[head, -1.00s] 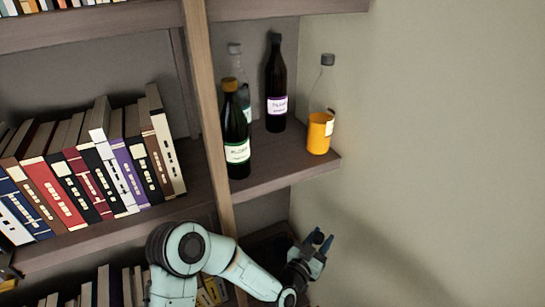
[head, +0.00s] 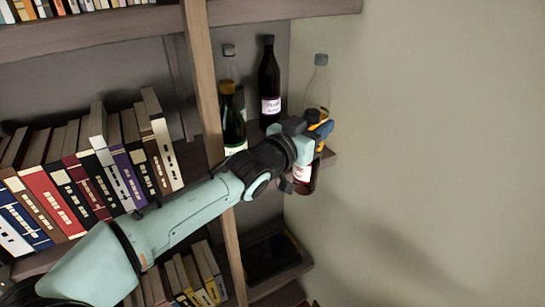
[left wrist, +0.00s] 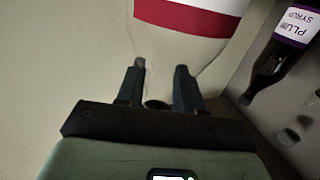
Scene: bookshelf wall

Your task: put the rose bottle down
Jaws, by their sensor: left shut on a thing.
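My left gripper (head: 318,132) reaches in from the left, shut on the rose bottle (head: 304,176). In the head view the bottle hangs below the gripper, with a pale label and dark reddish contents, overlapping the right end of the bottle shelf (head: 328,159). I cannot tell whether its base touches the shelf. In the left wrist view, the clear bottle (left wrist: 180,45) with a red and white label lies between the fingers (left wrist: 160,88), its narrow dark-capped end toward the palm. The gripper and arm hide part of it in the head view. My right gripper is not in view.
A dark plum syrup bottle (head: 269,85), a green bottle (head: 233,120) and a clear bottle (head: 229,65) stand on the shelf. Another clear bottle (head: 320,80) stands behind my gripper. A wooden upright (head: 202,75) divides them from books (head: 100,160). Bare wall lies right.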

